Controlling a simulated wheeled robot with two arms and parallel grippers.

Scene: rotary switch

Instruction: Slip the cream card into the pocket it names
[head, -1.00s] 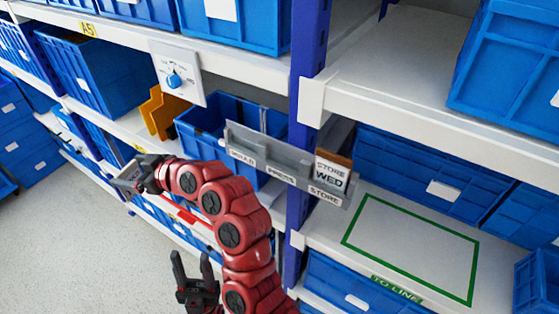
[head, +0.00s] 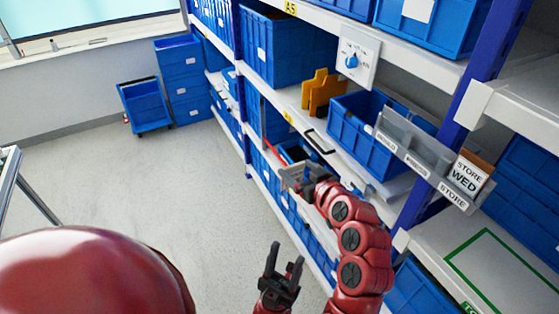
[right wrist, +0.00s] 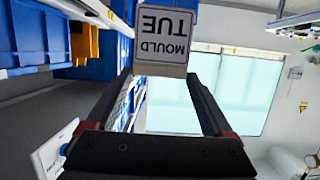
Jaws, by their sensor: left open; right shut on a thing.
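The cream card (right wrist: 163,36) shows in the right wrist view, upside down, reading MOULD and TUE. My right gripper (right wrist: 160,76) is shut on it, with a finger at either side. In the head view this gripper (head: 292,178) is to the left of the grey pocket rack (head: 415,142) and apart from it. The rack's pockets are labelled MOULD (head: 386,143), PRESS (head: 417,168) and STORE (head: 452,196). A STORE WED card (head: 467,178) stands in the STORE pocket with a brown edge behind it. My left gripper (head: 284,256) is open and empty, low in the head view.
A white plate with a blue rotary knob (head: 352,62) is on the shelf edge above. Blue bins (head: 285,48) fill the shelves, and an orange-yellow piece (head: 322,92) stands near the rack. A blue upright (head: 470,95) rises behind the rack. The floor (head: 130,185) at left is open.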

